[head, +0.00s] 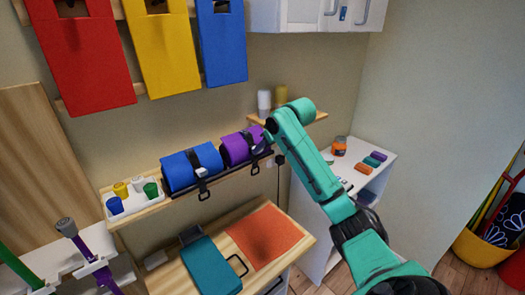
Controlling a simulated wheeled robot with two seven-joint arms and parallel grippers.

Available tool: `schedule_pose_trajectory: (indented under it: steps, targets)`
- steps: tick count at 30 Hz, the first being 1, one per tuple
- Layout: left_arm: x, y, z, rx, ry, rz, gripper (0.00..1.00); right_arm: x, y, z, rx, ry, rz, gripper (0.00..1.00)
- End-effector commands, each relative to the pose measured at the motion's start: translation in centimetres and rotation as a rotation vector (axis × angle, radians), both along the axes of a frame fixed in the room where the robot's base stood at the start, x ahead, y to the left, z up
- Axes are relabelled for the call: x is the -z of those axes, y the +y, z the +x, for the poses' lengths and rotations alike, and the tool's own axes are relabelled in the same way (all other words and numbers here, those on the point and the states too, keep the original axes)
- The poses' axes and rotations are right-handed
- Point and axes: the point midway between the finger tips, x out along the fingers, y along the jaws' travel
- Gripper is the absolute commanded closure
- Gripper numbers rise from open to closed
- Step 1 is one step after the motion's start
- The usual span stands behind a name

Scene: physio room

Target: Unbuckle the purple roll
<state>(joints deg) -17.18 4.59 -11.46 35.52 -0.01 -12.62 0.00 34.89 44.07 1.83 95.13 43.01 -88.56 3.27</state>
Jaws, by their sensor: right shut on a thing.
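The purple roll (234,150) lies on the wall shelf, at the right of a blue roll (179,172). A dark strap (248,138) goes around the purple roll, with a pale buckle (258,149) at its right front. My right gripper (267,139) is at the right end of the purple roll, shut at the buckle. My own wrist hides part of the fingers and of the roll's right end. The blue roll has its own dark strap, with a buckle (202,172) and a loop hanging at the front. My left gripper is not in view.
A white tray (133,206) with several coloured cups stands on the shelf's left end. White and yellow containers (281,96) stand behind my right arm. Below is a wooden top with an orange mat (264,238) and a teal padded item (208,264). Coloured boards hang above.

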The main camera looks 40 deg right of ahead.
Motion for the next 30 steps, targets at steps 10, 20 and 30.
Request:
schedule_pose_trajectory:
  steps: [10,20,30]
  targets:
    - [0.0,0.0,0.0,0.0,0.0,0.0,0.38,-0.56,0.0,0.31,0.0,0.146,0.005,1.0]
    - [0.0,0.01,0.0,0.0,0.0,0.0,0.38,-0.56,0.08,0.38,-0.002,0.171,0.006,1.0]
    - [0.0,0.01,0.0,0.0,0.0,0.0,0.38,-0.53,0.1,0.38,-0.004,0.171,0.006,0.38]
